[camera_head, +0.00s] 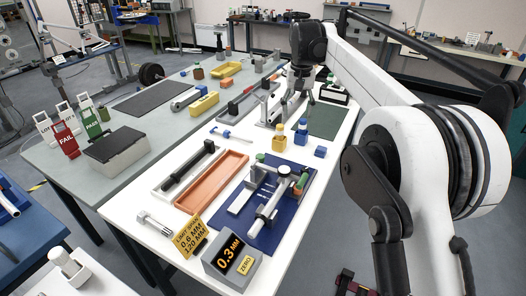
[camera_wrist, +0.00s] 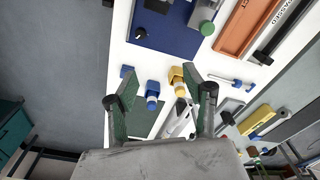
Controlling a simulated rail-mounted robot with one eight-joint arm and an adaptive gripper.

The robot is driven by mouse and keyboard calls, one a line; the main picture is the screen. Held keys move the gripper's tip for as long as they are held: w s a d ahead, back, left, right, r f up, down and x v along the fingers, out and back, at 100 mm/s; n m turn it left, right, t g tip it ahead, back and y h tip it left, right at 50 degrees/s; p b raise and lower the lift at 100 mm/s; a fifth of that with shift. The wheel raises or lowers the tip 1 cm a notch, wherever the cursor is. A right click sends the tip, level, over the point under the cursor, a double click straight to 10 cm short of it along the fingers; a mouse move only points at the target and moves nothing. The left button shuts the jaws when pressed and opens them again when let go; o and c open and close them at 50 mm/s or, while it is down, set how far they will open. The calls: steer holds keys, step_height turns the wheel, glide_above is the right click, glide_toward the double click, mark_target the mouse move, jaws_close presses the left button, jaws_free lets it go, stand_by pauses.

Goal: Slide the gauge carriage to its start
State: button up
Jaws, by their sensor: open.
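The gauge fixture stands on a blue mat (camera_head: 236,233) in the head view. I take this block for the gauge carriage, but cannot be sure. The wrist view shows part of the blue mat (camera_wrist: 165,38) and one green knob (camera_wrist: 207,28) at the top. My gripper (camera_head: 292,101) hangs above the table beyond the fixture, apart from it. Its two fingers (camera_wrist: 158,76) are spread and hold nothing. Finer fixture parts are too small to tell.
A yellow bottle (camera_head: 279,143) and a blue-capped bottle (camera_head: 301,132) stand between my gripper and the fixture, with a blue block (camera_head: 320,152) beside them. An orange tray (camera_head: 211,183) lies left of the mat. A 0.3 MM display (camera_head: 232,262) stands in front.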

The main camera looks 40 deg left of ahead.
steer(key=n+p, duration=0.1)
glide_above(260, 156)
step_height(260, 156, down, 6)
steer(key=shift+g+h, duration=0.3)
steer(key=shift+h, duration=0.1)
step_height(260, 156, down, 14)
steer(key=shift+f+p, duration=0.1)
steer(key=shift+p, duration=0.4)
jaws_close()
